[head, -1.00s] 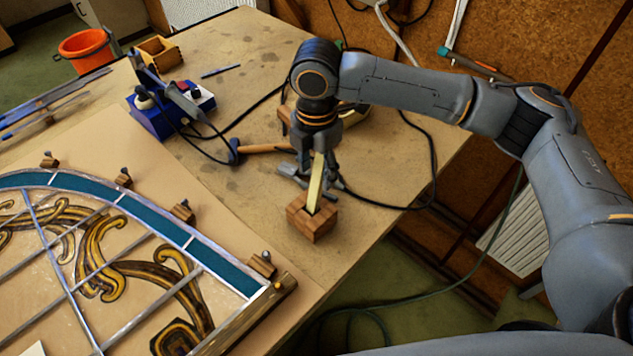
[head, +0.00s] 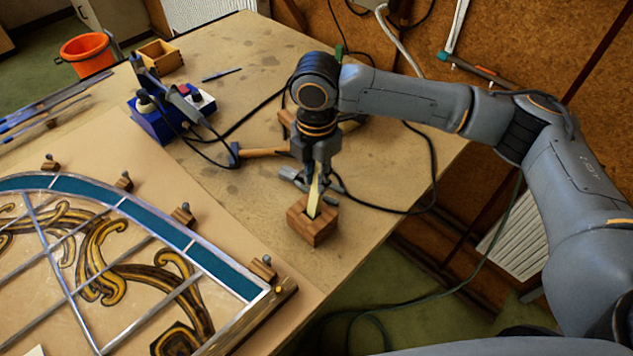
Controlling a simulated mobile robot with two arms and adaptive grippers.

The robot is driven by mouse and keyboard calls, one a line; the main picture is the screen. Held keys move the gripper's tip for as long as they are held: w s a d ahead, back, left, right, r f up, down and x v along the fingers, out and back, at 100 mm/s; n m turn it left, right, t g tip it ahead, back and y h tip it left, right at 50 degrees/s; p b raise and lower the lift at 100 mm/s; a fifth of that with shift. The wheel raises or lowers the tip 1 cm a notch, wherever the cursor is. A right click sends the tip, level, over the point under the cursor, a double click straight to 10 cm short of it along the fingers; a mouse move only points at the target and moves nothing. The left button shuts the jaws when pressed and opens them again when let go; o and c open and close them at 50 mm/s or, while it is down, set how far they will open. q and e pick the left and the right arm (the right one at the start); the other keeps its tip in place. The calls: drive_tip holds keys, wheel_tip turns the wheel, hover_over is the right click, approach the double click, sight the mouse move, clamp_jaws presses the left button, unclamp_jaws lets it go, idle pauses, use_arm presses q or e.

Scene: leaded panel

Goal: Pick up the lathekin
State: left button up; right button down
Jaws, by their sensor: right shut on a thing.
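The lathekin (head: 313,200) is a pale, flat, narrow stick. It stands upright, slightly tilted, in the slot of a small brown wooden block (head: 312,225) on the table. My right gripper (head: 316,180) points down from above and is shut on the lathekin's upper part. The lathekin's lower end is hidden inside the block. My left gripper is not in view.
A hammer (head: 265,152) and a black cable lie behind the block. A blue soldering station (head: 160,118) stands at the back left. The leaded panel (head: 110,260) with wooden stops fills the left front. Bare table lies left of the block.

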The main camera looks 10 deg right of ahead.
drive_tip(key=r, duration=0.2)
drive_tip(key=r+b, duration=0.1)
drive_tip(key=r, duration=0.1)
drive_tip(key=w+d+r+b, duration=0.1)
drive_tip(key=r, duration=0.1)
drive_tip(key=shift+r, duration=0.35)
drive_tip(key=s+a+b, duration=0.3)
drive_tip(key=s+a, duration=0.5)
drive_tip(key=a, duration=0.3)
drive_tip(key=shift+a+b, duration=0.3)
drive_tip(key=shift+r, duration=0.2)
drive_tip(key=shift+r+p, duration=0.4)
drive_tip(key=shift+p, duration=0.55)
